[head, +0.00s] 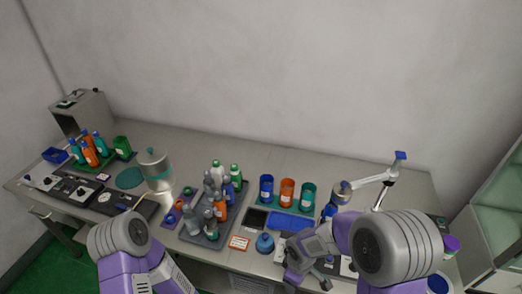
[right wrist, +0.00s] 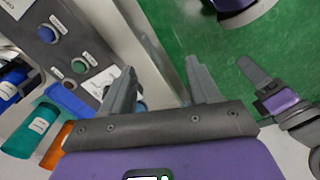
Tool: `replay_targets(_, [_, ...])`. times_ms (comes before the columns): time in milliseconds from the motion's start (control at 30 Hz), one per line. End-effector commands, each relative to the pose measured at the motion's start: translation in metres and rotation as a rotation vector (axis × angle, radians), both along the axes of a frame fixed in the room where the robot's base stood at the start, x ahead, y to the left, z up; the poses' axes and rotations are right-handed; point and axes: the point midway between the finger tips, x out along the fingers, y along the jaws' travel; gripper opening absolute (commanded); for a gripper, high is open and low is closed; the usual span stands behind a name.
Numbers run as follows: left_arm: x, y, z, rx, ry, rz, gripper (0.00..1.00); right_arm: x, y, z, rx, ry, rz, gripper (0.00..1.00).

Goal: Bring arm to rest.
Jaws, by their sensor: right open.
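My right arm comes in from the lower right in the head view, its gripper (head: 306,276) low over the bench's front edge. In the right wrist view my right gripper (right wrist: 160,82) has its two grey fingers spread, with nothing between them. The bench edge and green floor show behind them. My left arm is bent at the lower left of the head view, its gripper outside that picture. A grey finger on a purple body at the right of the right wrist view looks like my left gripper (right wrist: 270,88); its jaw opening is unclear.
The bench (head: 340,168) holds a grey tray (head: 188,238) of bottles, three cups (head: 287,190) on a green mat, and a blue-topped jointed stand (head: 375,180) close to my right arm. A button panel (right wrist: 75,50) lies near my right gripper. Green floor (right wrist: 215,35) lies beyond the edge.

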Motion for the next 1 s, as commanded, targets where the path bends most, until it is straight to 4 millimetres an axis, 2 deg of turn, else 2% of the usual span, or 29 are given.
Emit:
replay_targets(367, [0.000, 0.000, -0.019, 0.000, 0.000, 0.000, 0.59, -0.039, 0.005, -0.089, 0.168, 0.084, -0.386, 0.61])
replay_targets(600, [-0.001, 0.000, -0.035, 0.000, 0.001, 0.000, 0.59, -0.077, 0.009, -0.153, 0.281, 0.151, -0.814, 0.61])
replay_targets(700, [0.000, 0.000, -0.041, 0.000, 0.001, 0.000, 0.59, -0.092, 0.010, -0.174, 0.314, 0.172, -1.004, 0.61])
replay_targets(833, [0.000, 0.000, -0.045, 0.000, 0.000, 0.000, 0.59, -0.102, 0.009, -0.186, 0.331, 0.178, -1.152, 0.61])
replay_targets(1000, [0.000, 0.000, -0.045, 0.000, 0.001, 0.000, 0.59, -0.104, 0.009, -0.188, 0.337, 0.178, -1.198, 0.61])
